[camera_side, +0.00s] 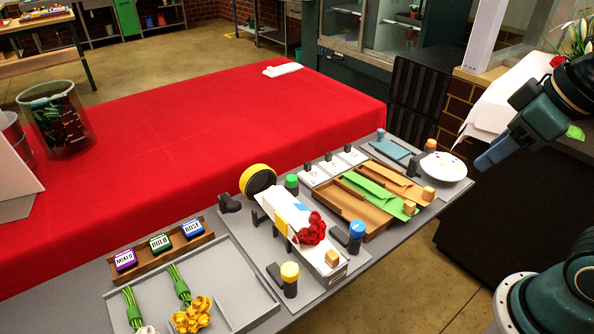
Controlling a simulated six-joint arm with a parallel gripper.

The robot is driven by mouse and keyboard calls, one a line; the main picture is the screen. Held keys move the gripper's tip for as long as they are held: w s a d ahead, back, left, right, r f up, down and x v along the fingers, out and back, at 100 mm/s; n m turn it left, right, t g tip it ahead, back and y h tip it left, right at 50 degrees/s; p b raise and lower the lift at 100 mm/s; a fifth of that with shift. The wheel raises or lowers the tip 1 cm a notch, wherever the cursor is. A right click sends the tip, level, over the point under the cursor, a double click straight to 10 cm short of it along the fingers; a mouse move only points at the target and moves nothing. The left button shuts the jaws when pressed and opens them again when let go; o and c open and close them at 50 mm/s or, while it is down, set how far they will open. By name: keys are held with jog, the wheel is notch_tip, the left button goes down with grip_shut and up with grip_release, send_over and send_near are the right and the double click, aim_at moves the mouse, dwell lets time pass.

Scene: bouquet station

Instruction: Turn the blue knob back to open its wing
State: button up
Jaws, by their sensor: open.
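The blue knob (357,229) stands on a dark post at the right side of the grey fixture. A dark wing (340,237) lies beside it, close to a bunch of red flowers (312,228) in a white and grey holder (325,265). Whether the wing touches the flowers or holder, I cannot tell. My gripper (487,160) is at the right, raised and well apart from the knob, with nothing seen in it. Its jaws are open, though from this angle the fingers overlap.
A yellow knob (290,271) and a green knob (291,182) stand on the same fixture.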

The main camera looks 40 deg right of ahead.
jog(key=w+a+f+n+g, duration=0.1)
jog(key=w+a+n+g, duration=0.2)
jog(key=w+a+n, duration=0.35)
jog(key=n+g, duration=0.3)
jog(key=n, duration=0.6)
send_over(358, 225)
notch_tip(358, 225, down, 6)
jog(key=shift+w, duration=0.3)
jog(key=shift+f, duration=0.1)
jog(key=shift+s+f, duration=0.15)
jog(key=shift+f, duration=3.25)
jog(key=shift+s+f, duration=0.1)
jog(key=shift+f, duration=3.3)
jog(key=shift+c, duration=0.3)
jog(key=c, duration=0.9)
